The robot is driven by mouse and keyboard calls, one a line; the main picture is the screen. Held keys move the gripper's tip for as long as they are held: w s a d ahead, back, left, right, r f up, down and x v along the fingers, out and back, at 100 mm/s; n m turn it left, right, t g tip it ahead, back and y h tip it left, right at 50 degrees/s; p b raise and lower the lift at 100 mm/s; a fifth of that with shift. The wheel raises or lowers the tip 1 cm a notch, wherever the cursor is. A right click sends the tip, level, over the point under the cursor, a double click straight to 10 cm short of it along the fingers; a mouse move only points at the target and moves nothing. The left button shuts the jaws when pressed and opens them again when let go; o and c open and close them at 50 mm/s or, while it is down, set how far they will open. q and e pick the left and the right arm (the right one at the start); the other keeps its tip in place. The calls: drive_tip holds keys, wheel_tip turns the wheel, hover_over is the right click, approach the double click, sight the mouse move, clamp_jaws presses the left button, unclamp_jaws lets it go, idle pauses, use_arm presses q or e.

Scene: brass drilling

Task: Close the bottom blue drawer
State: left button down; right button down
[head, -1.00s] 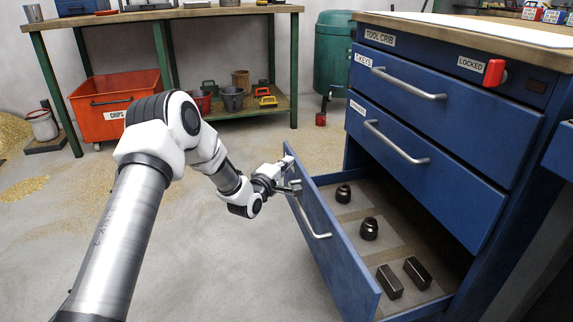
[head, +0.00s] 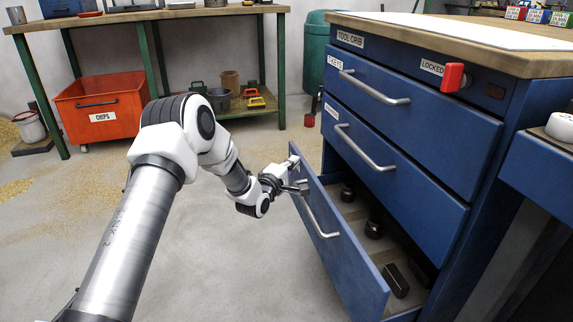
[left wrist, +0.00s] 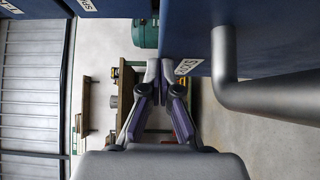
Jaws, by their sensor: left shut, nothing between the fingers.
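The bottom blue drawer (head: 343,252) of the cabinet stands partly open in the head view, with dark metal pieces inside. Its grey bar handle (head: 321,218) is on the front panel. My left gripper (head: 302,188) is at the far end of the drawer front, beyond the handle, and is shut with nothing in it. In the left wrist view the fingertips (left wrist: 160,66) meet next to the labelled end of the blue front panel (left wrist: 275,35), and the handle (left wrist: 226,70) is to their right. I cannot tell exact contact. My right gripper is out of view.
Two upper drawers (head: 384,182) are shut, and a red lock (head: 452,77) sits on the cabinet top rail. A blue table with a white round object (head: 560,126) is at the right. An orange chips bin (head: 102,105) stands behind.

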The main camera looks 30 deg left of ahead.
use_arm(q)
drive_tip(key=w+d+b, duration=0.1)
drive_tip(key=w+d, duration=0.4)
drive_tip(key=shift+w, duration=0.35)
drive_tip(key=shift+a, duration=0.1)
